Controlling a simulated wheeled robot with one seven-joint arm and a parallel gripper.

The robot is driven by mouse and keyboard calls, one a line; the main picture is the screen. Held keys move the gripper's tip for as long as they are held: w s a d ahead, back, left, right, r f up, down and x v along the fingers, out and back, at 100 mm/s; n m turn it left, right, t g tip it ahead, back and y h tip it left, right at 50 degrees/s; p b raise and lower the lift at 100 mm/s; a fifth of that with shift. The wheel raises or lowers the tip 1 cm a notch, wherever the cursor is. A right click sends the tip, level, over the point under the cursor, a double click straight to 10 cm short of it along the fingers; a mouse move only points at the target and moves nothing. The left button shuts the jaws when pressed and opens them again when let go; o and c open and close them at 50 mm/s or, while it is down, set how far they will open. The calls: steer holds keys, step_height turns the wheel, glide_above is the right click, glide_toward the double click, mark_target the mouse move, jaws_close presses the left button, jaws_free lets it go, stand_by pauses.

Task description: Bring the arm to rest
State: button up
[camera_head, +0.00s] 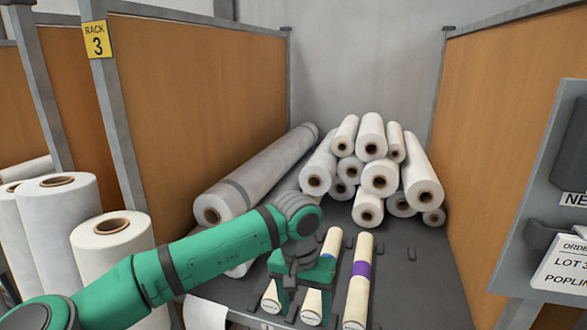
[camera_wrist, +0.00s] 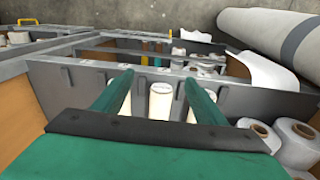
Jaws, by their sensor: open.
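My green arm reaches in from the lower left in the head view. My gripper (camera_head: 303,297) hangs from its wrist over the front of a grey rack shelf (camera_head: 400,290). In the wrist view, my gripper (camera_wrist: 158,78) shows two green fingers wide apart, with nothing clasped between them. Beyond and below them stand or lie three cream rolls, the middle one (camera_wrist: 160,103) framed between the fingers. In the head view, the gripper partly hides the left roll (camera_head: 270,298) and the blue-banded middle roll (camera_head: 313,306). I cannot tell whether the fingers touch either one.
A purple-banded roll (camera_head: 357,290) lies just right of the gripper. White fabric rolls (camera_head: 370,135) are piled behind, beside a long grey-banded roll (camera_head: 255,175). Orange partitions (camera_head: 205,90) and (camera_head: 510,150) flank the shelf. Upright rolls (camera_head: 110,250) stand at left, near the arm.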

steer(key=d+r+t+h, duration=0.3)
steer(key=d+t+h, duration=0.75)
steer(key=d, duration=1.75)
steer(key=s+a+f+n+t+y, duration=0.35)
steer(key=s+a+f+n, duration=0.2)
steer(key=a+f, duration=0.35)
steer(key=s+a+f+n+t+y, duration=0.3)
steer(key=s+a+f+n+y, duration=0.25)
steer(key=f, duration=0.45)
steer(key=s+a+f+m, duration=0.1)
steer(key=s+a+m, duration=0.1)
steer(key=s+a, duration=0.3)
steer(key=s+a+f+m+g+y, duration=0.1)
steer(key=s+a, duration=0.4)
steer(key=s, duration=0.8)
steer(key=s+a+f+m+g+y, duration=0.1)
steer(key=s+a+f+m, duration=0.2)
steer(key=s+a, duration=0.3)
steer(key=s+m, duration=0.1)
steer(key=s, duration=0.2)
steer(key=shift+s, duration=0.2)
